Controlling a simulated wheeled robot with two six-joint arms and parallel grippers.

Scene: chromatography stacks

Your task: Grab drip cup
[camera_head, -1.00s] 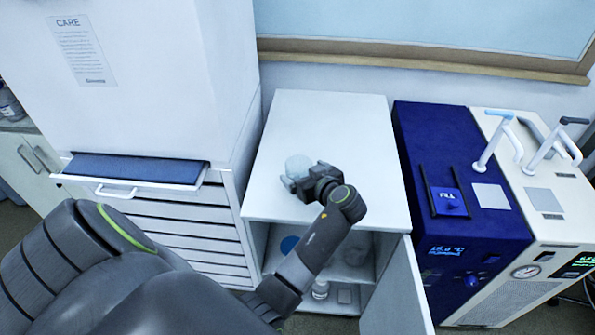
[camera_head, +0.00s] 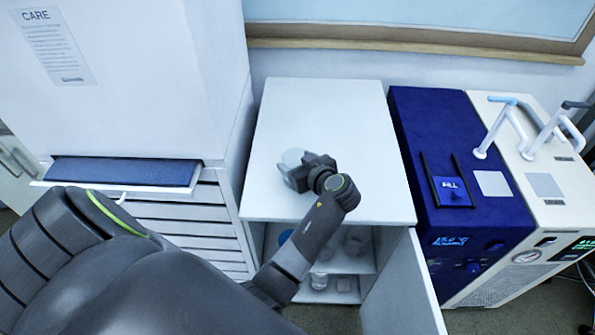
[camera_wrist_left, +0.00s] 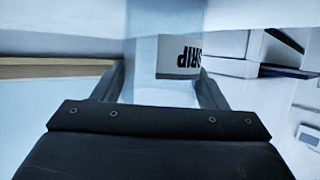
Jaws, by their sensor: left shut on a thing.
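The drip cup (camera_head: 292,157) is a pale, translucent cup on top of the white cabinet (camera_head: 345,120). In the left wrist view the cup (camera_wrist_left: 150,65) fills the space between the fingers, and its label reads "DRIP" upside down. My left gripper (camera_head: 292,174) is shut on the cup, with a finger on each side; it also shows in the left wrist view (camera_wrist_left: 165,85). The gripper hides part of the cup in the head view, and I cannot tell whether its base touches the cabinet top. My right gripper is not in view.
A blue and cream machine (camera_head: 455,160) with white handles stands to the right. A white drawer unit (camera_head: 185,235) with a blue tray (camera_head: 125,171) stands to the left. The cabinet door (camera_head: 405,285) hangs open, with several items inside. The rest of the cabinet top is clear.

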